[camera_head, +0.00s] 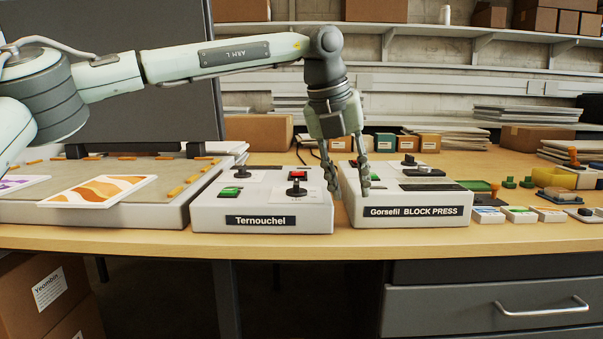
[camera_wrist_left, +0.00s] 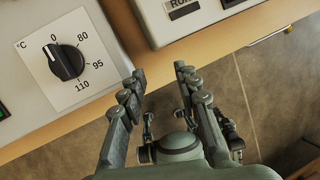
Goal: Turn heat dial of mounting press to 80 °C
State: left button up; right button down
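The heat dial (camera_wrist_left: 66,62) is a black knob on a white plate (camera_wrist_left: 93,50) marked °C with 0, 80, 95 and 110. Its pale pointer mark appears to face up-left, nearest the 0. The dial also shows in the head view (camera_head: 296,190), on the front right of the pale box labelled Ternouchel (camera_head: 210,223). My left gripper (camera_head: 350,195) points down by the gap between this box and the BLOCK PRESS box. In the wrist view the left gripper (camera_wrist_left: 160,75) is open and empty, its fingers right of the dial and apart from it. My right gripper is out of view.
The Gorsefil BLOCK PRESS box (camera_head: 465,198) stands close on the right. A green button (camera_head: 230,191) and a black knob (camera_head: 243,168) sit on the Ternouchel box. A flat bed with prints (camera_head: 100,190) lies left. The wooden table edge (camera_head: 330,245) runs in front.

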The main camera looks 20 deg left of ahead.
aim_at(296, 182)
pick_arm(q)
jog(key=a+r+n+y, duration=0.25)
jog(key=a+r, duration=0.35)
jog(key=a, duration=0.4)
jog(key=shift+t+y, duration=0.3)
jog(key=shift+y, duration=0.05)
jog(key=x, duration=0.6)
jog(key=shift+w, duration=0.4)
jog(key=shift+w+f, duration=0.15)
jog(key=shift+f, duration=0.25)
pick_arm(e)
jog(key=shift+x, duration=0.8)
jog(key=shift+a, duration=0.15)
pick_arm(q)
grip_shut()
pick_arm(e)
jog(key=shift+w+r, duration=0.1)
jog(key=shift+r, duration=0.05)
